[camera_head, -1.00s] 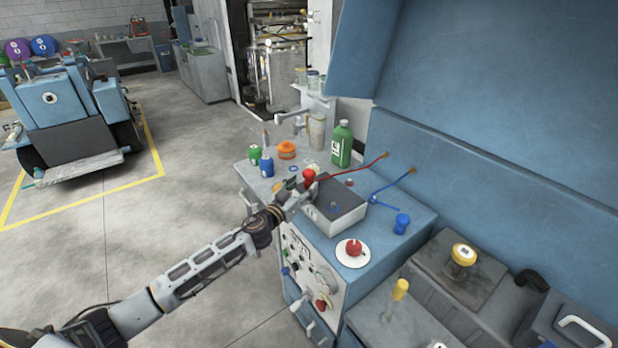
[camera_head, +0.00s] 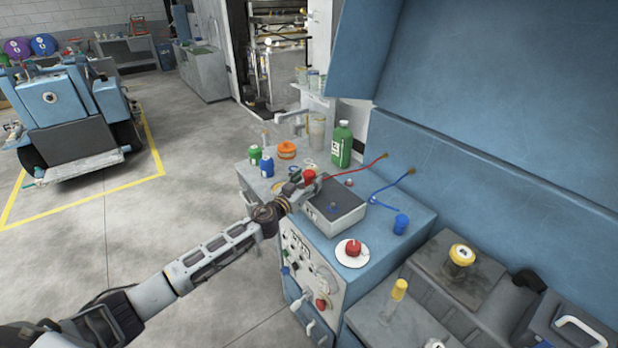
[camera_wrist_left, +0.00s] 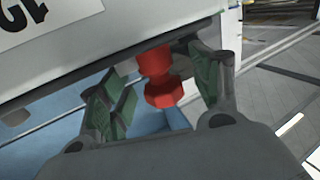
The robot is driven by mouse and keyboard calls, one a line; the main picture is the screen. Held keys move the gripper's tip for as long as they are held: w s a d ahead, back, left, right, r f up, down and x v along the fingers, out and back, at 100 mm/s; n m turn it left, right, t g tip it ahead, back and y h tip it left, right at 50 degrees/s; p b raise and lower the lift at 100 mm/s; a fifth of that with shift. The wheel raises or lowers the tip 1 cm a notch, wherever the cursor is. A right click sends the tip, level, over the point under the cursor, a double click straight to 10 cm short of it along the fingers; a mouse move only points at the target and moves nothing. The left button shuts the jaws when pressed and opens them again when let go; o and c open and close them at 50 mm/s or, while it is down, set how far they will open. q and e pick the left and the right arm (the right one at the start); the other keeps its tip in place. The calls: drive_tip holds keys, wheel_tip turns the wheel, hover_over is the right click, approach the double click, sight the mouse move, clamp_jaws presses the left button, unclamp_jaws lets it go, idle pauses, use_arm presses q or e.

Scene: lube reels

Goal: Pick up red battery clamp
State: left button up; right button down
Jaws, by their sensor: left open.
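The red battery clamp (camera_head: 309,176) stands at the left end of the battery, with a red cable running from it to the blue wall. In the left wrist view the red clamp (camera_wrist_left: 158,76) lies between the spread fingers, close to the pale side of the battery (camera_wrist_left: 90,35). My left gripper (camera_head: 300,184) is at the clamp and open, its two green-padded fingers (camera_wrist_left: 162,97) on either side of it. I cannot tell whether a finger touches it. The grey battery (camera_head: 334,205) sits on the blue cabinet top. My right gripper is out of view.
A blue clamp (camera_head: 401,224) with a blue cable stands right of the battery. A red knob on a white disc (camera_head: 353,250) is in front. A green bottle (camera_head: 342,145), an orange container (camera_head: 287,150) and small green and blue containers (camera_head: 267,165) stand behind.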

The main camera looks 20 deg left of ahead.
use_arm(q)
drive_tip(key=shift+w+d, duration=0.15)
drive_tip(key=shift+w, duration=0.45)
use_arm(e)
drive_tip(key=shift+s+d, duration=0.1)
use_arm(q)
drive_tip(key=shift+c, duration=0.3)
drive_tip(key=c, duration=1.1)
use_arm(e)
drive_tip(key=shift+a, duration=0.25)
use_arm(q)
drive_tip(key=shift+r, duration=0.15)
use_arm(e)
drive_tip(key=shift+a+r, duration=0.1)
